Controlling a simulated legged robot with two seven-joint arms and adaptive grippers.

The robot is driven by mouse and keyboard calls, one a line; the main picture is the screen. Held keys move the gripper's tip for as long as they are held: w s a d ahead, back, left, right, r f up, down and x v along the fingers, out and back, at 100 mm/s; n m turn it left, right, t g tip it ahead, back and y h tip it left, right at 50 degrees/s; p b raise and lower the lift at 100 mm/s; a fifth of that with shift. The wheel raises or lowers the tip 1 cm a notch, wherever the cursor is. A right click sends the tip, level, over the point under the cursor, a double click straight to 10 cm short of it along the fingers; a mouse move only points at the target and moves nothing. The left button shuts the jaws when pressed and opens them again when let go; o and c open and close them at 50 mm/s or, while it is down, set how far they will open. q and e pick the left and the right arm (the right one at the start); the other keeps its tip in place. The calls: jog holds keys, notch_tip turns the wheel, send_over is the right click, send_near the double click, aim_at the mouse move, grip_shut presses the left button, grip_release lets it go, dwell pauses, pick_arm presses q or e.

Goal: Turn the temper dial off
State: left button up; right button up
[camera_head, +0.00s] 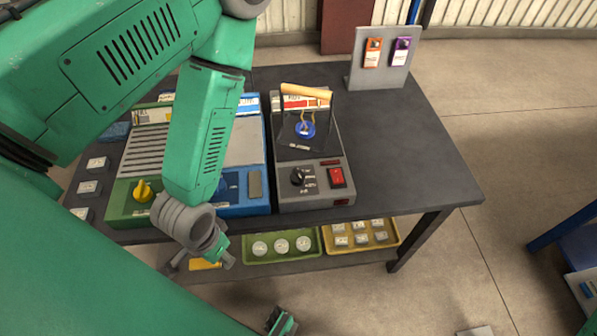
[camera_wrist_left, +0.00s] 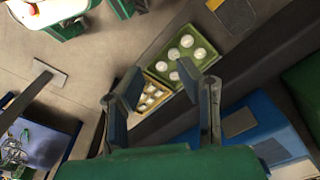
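Three control units stand side by side on a dark table. The blue unit (camera_head: 246,205) has a blue dial, partly hidden behind my left arm. The grey unit (camera_head: 318,191) has a black dial (camera_head: 298,176). The labels are too small to tell which dial is temper. My left gripper (camera_head: 207,252) is below and in front of the table edge, touching no dial. Its fingers are apart and empty in the wrist view (camera_wrist_left: 168,88). A green and dark part, perhaps my right gripper (camera_head: 281,322), shows at the bottom edge.
A red switch (camera_head: 337,177) sits beside the black dial. A green tray (camera_head: 250,255) and a yellow tray (camera_head: 387,245) lie on the lower shelf. A stand (camera_head: 370,77) holds orange and purple tags at the back. The table's right side is clear.

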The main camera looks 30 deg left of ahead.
aim_at(298, 172)
pick_arm(q)
jog(key=shift+o, duration=1)
notch_tip(298, 172, up, 8)
jog(key=p, duration=0.8)
jog(key=shift+a+r+n+p, duration=0.2)
jog(key=shift+a+n+p, duration=0.1)
jog(key=shift+a+p, duration=0.05)
jog(key=w+r+p, duration=0.1)
jog(key=w, duration=0.3)
jog(key=w+r+y+p, duration=0.1)
jog(key=w+r, duration=0.1)
jog(key=w, duration=0.3)
jog(key=w+r+n+y+p, duration=0.1)
jog(key=w, duration=0.3)
jog(key=shift+w+d+r+p, duration=0.3)
jog(key=shift+w+r, duration=0.1)
jog(key=w+d+r+h, duration=0.2)
jog(key=w+d+r, duration=0.5)
jog(key=w, duration=0.2)
jog(key=shift+n+g, duration=0.3)
jog(key=shift+n, duration=0.1)
jog(key=f, duration=1.4)
jog(key=shift+w+d, duration=0.15)
jog(key=shift+d, duration=0.1)
jog(key=c, duration=1.1)
